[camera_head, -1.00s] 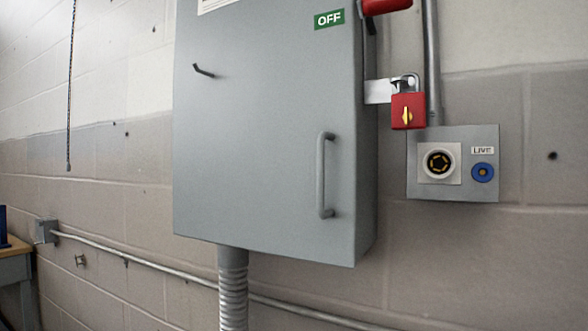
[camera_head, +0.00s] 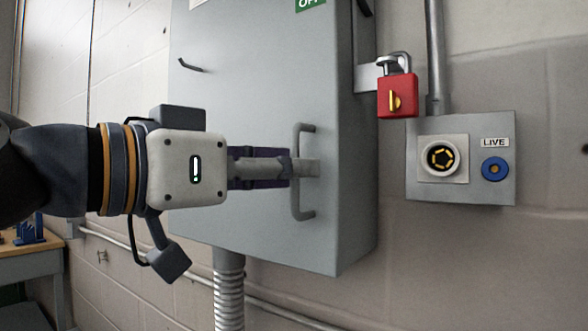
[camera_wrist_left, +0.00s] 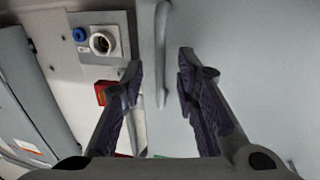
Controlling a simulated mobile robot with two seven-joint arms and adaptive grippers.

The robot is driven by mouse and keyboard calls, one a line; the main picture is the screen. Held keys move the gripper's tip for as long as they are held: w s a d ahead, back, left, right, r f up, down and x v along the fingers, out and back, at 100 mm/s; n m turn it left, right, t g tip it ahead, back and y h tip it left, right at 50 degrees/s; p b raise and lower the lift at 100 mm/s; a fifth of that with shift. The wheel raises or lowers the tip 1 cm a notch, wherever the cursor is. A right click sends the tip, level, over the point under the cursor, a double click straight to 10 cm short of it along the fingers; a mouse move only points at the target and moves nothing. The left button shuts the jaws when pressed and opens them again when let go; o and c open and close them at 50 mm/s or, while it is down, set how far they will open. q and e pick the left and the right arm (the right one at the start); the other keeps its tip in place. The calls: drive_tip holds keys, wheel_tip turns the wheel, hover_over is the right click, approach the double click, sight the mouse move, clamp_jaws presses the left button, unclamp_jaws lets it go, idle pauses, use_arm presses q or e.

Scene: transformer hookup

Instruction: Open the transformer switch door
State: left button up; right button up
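The switch door is the grey front of a metal box (camera_head: 240,85) on the wall, and it stands closed. A grey vertical bar handle (camera_head: 297,205) is fixed near its right edge. My left gripper (camera_head: 309,168) reaches in from the left at the handle's mid-height. In the left wrist view, the open fingers (camera_wrist_left: 159,72) stand on either side of the handle (camera_wrist_left: 154,50), with gaps visible beside it. The fingers partly hide the handle's middle in the head view. My right gripper is not in view.
A red padlock (camera_head: 397,95) hangs at the box's right side. A LIVE socket panel (camera_head: 462,190) is on the wall to the right. A flexible conduit (camera_head: 229,290) runs down below the box. A workbench (camera_head: 30,262) stands at lower left.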

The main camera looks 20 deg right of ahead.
use_arm(q)
drive_tip(key=shift+x, duration=1)
drive_tip(key=shift+r, duration=0.1)
clamp_jaws()
